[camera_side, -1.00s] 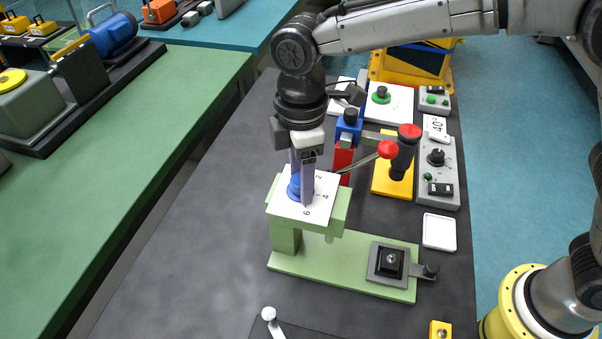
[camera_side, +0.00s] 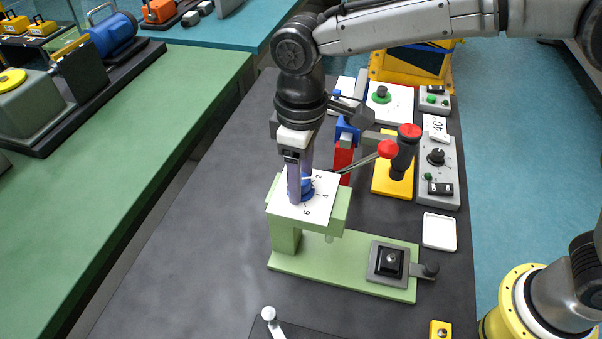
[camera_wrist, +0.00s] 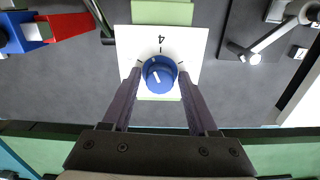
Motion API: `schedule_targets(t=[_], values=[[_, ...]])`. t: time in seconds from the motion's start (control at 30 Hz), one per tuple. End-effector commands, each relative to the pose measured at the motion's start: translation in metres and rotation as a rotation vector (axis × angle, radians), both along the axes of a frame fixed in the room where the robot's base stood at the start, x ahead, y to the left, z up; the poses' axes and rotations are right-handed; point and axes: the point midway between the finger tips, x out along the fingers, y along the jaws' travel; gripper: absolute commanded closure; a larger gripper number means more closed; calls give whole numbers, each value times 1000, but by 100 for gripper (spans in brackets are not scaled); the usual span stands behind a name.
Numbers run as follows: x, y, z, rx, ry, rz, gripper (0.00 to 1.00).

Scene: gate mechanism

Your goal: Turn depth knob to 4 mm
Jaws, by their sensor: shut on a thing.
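The blue depth knob (camera_side: 307,187) sits on a white dial plate (camera_side: 322,206) on top of a green stand (camera_side: 285,238). The digits 2, 4 and 6 show on the plate in the side view. My gripper (camera_side: 300,190) points down, with its two fingers closed on opposite sides of the knob. In the wrist view the knob (camera_wrist: 159,75) lies between the fingertips, with a short white mark on its face. An upside-down 4 (camera_wrist: 161,42) shows on the plate above the knob there. The exact reading at the mark is hard to tell.
A red post with a blue clamp (camera_side: 345,140) and a red-ended lever (camera_side: 388,149) stand close behind the dial. A black handle on a yellow plate (camera_side: 392,182) and a grey control box (camera_side: 437,170) are to the right. The dark table at left is clear.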

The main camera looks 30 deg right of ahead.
Motion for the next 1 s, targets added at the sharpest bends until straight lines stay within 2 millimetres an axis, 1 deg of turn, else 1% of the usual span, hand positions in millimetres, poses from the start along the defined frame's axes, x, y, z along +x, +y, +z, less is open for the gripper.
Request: schedule_targets(t=[0.2, 0.5, 0.7, 1.0], values=[[0, 0, 2, 1, -2, -180, 96], [0, 0, 2, 2, -2, -348, 96], [0, 0, 2, 2, -3, -401, 96], [0, 1, 2, 2, -3, -417, 96]])
